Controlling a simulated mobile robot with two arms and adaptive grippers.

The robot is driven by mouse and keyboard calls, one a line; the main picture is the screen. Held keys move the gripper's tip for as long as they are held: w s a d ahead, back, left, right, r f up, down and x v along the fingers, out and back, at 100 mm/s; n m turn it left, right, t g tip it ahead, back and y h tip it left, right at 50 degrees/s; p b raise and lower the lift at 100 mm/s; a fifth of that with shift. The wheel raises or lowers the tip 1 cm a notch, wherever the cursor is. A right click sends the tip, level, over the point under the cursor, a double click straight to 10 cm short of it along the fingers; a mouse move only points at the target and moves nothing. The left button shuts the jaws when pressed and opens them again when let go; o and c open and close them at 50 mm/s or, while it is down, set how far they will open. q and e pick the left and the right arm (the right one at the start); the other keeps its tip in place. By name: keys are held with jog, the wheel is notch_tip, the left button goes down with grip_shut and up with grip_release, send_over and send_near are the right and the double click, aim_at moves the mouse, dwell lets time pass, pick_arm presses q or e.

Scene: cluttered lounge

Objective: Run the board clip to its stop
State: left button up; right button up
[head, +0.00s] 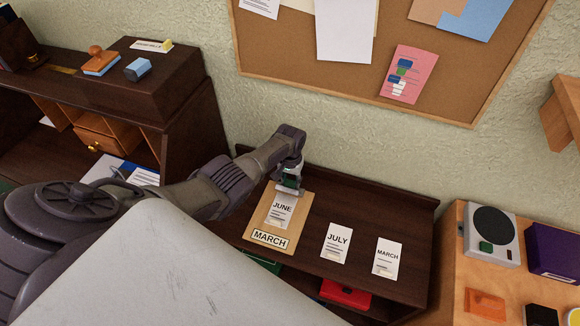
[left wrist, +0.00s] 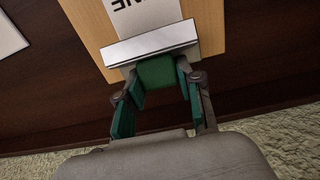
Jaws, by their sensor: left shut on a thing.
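The wooden clipboard (head: 262,222) lies on the dark shelf top with a "MARCH" label at its near end and a "JUNE" sheet (head: 281,211) on it. The silver board clip (left wrist: 150,44) lies across the board over the end of the sheet in the left wrist view, with a green grip tab (left wrist: 160,72). My left gripper (head: 289,184) is at the far end of the board. In the left wrist view its fingers (left wrist: 160,84) are shut on the green tab. The clip is mostly hidden by the gripper in the head view. My right gripper is not in view.
A "JULY" sheet (head: 336,243) and a "MARCH" sheet (head: 387,257) lie on the shelf top (head: 360,207) right of the board. A red box (head: 345,294) sits below. A wall and corkboard (head: 345,66) stand behind. A dark desk (head: 172,105) is left, a wooden table (head: 455,262) right.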

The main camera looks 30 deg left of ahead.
pick_arm(q)
jog(key=shift+d, duration=0.1)
dwell(0.4)
jog(key=o, duration=1.2)
jog(key=shift+w, duration=0.1)
notch_tip(320, 180, up, 12)
jog(key=shift+f, duration=0.1)
